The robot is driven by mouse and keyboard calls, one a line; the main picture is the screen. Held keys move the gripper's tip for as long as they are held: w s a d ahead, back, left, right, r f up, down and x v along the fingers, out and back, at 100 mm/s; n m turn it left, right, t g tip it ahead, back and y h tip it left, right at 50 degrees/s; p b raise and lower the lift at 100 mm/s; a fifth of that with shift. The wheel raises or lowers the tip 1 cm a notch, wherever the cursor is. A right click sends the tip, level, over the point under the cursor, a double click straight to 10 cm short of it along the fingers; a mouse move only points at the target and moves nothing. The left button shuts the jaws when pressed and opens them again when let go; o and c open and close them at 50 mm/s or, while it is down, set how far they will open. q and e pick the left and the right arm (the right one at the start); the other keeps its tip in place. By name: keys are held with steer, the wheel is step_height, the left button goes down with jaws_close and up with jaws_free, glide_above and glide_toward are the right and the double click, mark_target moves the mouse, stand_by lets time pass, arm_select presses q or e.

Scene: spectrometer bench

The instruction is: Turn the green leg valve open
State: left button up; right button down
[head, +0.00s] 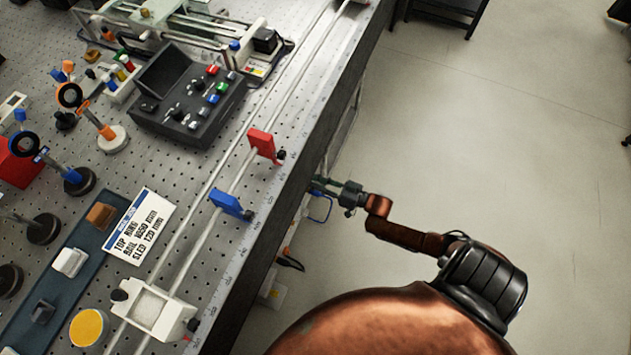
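A copper-coloured arm of mine comes in from the bottom right, and my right gripper (347,194) is at its end, low beside the bench's right side. Its fingertips point left, towards the bench. A small greenish part (321,184) shows right at the fingertips and may be the green leg valve. It is too small and too covered to tell its handle position, or whether the fingers touch it. I cannot tell whether the gripper is open or shut. My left gripper is not in view.
A blue loop-shaped part (321,209) hangs just below the gripper. The perforated bench top (205,172) carries rails with a red clamp (262,143), a blue clamp (229,204), a white sled (152,309) and a control box (187,95).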

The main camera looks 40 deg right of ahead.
steer(key=m, duration=0.3)
steer(key=shift+m, duration=0.3)
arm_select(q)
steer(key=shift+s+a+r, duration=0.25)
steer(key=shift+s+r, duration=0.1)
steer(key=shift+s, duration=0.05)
arm_select(e)
steer(key=shift+m, duration=0.5)
steer(key=shift+d, duration=0.1)
steer(key=c, duration=1.7)
jaws_free()
steer(key=v, duration=1.2)
steer(key=shift+f, duration=0.15)
